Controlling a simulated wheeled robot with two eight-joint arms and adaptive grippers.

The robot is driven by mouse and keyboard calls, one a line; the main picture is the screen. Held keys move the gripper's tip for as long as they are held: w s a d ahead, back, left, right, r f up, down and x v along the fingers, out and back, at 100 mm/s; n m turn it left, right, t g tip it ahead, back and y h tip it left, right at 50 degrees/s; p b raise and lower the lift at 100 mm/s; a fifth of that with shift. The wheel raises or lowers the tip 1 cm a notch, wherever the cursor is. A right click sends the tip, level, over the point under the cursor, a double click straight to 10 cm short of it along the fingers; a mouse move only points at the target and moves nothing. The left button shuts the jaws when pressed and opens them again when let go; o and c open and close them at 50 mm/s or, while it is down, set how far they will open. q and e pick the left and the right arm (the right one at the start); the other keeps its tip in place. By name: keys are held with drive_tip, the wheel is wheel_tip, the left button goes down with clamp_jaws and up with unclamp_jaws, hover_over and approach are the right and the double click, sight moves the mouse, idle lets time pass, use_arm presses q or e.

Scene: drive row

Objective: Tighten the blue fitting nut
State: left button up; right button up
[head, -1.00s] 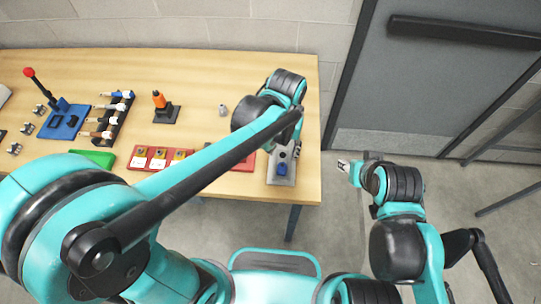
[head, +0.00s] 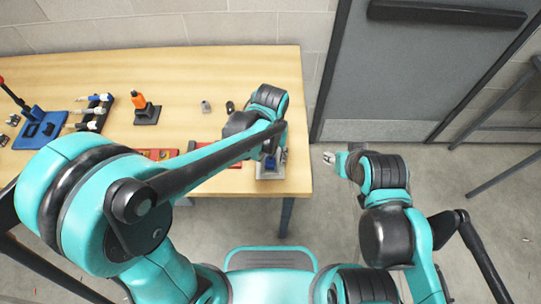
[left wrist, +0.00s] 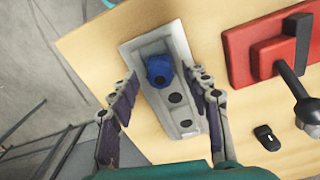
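The blue fitting nut (left wrist: 159,72) sits on a grey plate (left wrist: 180,117) with dark round holes, near the right end of the bench. In the head view the nut (head: 270,162) is partly hidden by my left arm. My left gripper (left wrist: 161,85) is open; in the left wrist view its fingers are apart, one to each side of the plate, with the nut between them in the picture. I cannot tell whether either finger touches anything. My right gripper (head: 328,158) is off the bench's right side, above the floor, too small to read.
A red block (left wrist: 265,52) with a black lever stands beside the plate. A small dark object (left wrist: 266,137) lies near it. An orange-topped piece (head: 140,103), a grey cylinder (head: 206,106) and a blue fixture (head: 40,131) stand farther left.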

sight(270, 158)
use_arm(q)
clamp_jaws()
drive_tip(key=shift+m, duration=1.7)
drive_tip(key=shift+o, duration=0.9)
unclamp_jaws()
drive_tip(key=shift+r, duration=0.1)
wheel_tip(270, 158, up, 12)
drive_tip(key=shift+a, duration=0.1)
